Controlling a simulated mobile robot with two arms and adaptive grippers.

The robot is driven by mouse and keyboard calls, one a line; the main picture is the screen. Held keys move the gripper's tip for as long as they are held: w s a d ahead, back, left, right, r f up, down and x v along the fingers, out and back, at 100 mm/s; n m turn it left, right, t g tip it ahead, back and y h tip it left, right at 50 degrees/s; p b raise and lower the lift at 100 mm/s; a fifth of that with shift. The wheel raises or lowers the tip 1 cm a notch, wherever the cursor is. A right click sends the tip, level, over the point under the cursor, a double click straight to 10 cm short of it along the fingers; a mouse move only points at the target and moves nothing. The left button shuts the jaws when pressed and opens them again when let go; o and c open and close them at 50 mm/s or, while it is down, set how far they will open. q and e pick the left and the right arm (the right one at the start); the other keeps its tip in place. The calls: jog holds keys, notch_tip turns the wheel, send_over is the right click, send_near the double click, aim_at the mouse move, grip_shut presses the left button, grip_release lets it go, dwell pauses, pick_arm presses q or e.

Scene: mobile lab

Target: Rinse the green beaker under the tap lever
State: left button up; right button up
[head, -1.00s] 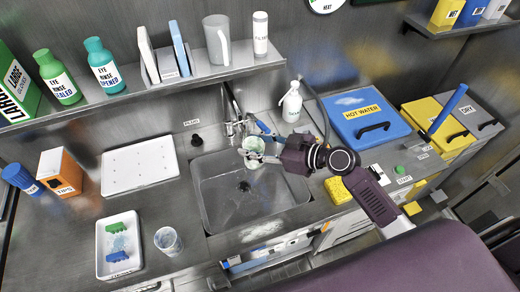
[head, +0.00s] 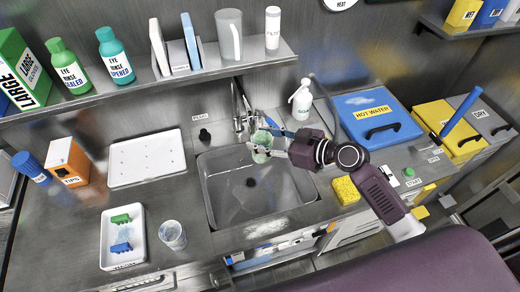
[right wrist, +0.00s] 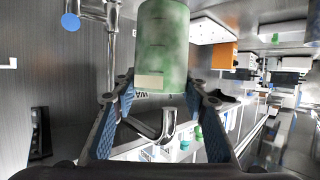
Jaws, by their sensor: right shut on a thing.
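The green beaker (head: 262,146) is held over the back right part of the sink (head: 240,200), close to the tap (head: 240,115). My right gripper (head: 264,143) is shut on it. In the right wrist view the beaker (right wrist: 163,45) is a cloudy green cylinder with a pale label patch, between the two blue-padded fingers (right wrist: 158,95). Part of the tap's metal pipe (right wrist: 112,45) and a blue round end (right wrist: 70,21) show left of it. Whether water runs cannot be told. My left gripper is not in view.
A soap bottle (head: 301,100) and the blue hot water lid (head: 375,117) are right of the tap. A yellow sponge (head: 345,190) lies by the sink's right edge. A clear beaker (head: 173,235) and a white tray (head: 123,238) stand front left. A loaded shelf (head: 150,85) overhangs the back.

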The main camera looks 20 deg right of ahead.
jog(key=shift+w+d, duration=0.15)
jog(key=shift+d, duration=0.1)
jog(key=shift+a, duration=0.25)
jog(key=shift+s+a, duration=0.35)
jog(key=shift+s+d+f, duration=0.1)
jog(key=shift+s+d, duration=0.2)
jog(key=shift+s, duration=0.05)
jog(key=s+d+b, duration=0.2)
jog(key=s+d, duration=0.1)
jog(key=s, duration=0.3)
jog(key=shift+s+d+b, duration=0.15)
jog(key=shift+d+b, duration=0.05)
jog(key=shift+b, duration=0.1)
dwell(1.3)
